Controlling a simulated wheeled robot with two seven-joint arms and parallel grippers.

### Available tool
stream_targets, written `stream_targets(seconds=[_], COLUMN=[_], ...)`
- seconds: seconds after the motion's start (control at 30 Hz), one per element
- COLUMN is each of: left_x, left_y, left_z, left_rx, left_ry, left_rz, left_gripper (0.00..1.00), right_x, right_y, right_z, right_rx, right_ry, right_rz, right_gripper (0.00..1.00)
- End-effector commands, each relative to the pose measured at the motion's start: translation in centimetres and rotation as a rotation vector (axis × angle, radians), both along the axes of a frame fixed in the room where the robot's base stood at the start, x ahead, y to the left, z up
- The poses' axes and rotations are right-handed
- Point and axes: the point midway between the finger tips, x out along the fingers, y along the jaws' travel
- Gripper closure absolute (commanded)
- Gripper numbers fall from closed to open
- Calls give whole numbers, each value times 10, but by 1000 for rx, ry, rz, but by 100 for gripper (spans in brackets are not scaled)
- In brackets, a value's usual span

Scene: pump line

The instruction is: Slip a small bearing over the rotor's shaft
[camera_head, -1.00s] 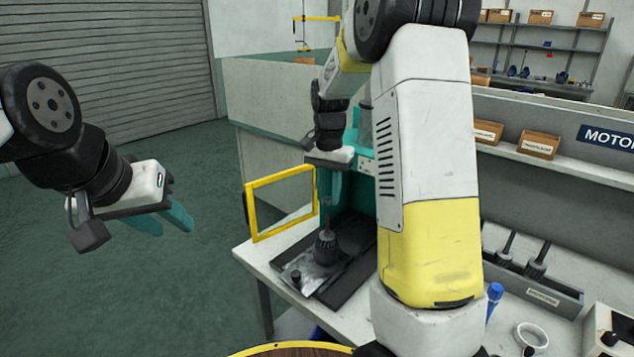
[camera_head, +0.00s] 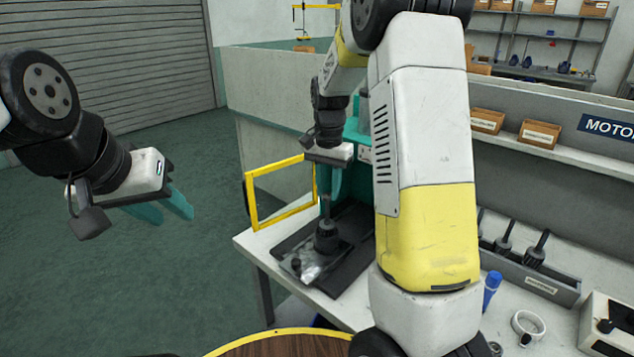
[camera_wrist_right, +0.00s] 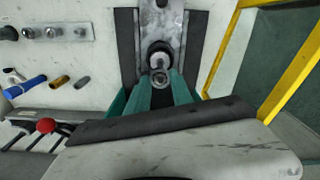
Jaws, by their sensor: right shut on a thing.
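The rotor (camera_head: 326,238) stands upright on a grey plate in the dark fixture (camera_head: 352,262), its shaft pointing up. In the right wrist view the rotor (camera_wrist_right: 158,53) lies just beyond my fingertips. My right gripper (camera_head: 328,196) is above the rotor, fingers pointing down, and shut on a small bearing. The bearing shows as a metal ring (camera_wrist_right: 160,78) between the fingertips in the right wrist view. It appears lined up with the shaft; I cannot tell whether it is around the shaft. My left gripper (camera_head: 170,208) is open and empty, off to the left over the floor.
A yellow frame (camera_head: 252,205) stands left of the fixture. A teal machine (camera_head: 358,135) is behind my right gripper. A grey tray (camera_head: 540,285) with several rotors, a blue tube (camera_head: 492,290), a white ring (camera_head: 540,334) and a control box (camera_head: 612,325) lie to the right.

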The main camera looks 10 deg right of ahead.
Motion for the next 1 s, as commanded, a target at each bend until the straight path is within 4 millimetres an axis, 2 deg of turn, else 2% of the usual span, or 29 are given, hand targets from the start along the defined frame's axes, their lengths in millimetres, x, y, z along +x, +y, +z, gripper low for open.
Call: stream_targets(seconds=[1.0], left_x=[0], left_y=[0], left_z=[0], left_rx=[0], left_ry=[0], left_rz=[0], left_gripper=[64], right_x=[0], right_y=[0], right_z=[-8], right_rx=[0], right_ry=[0], right_rz=[0], right_gripper=[96])
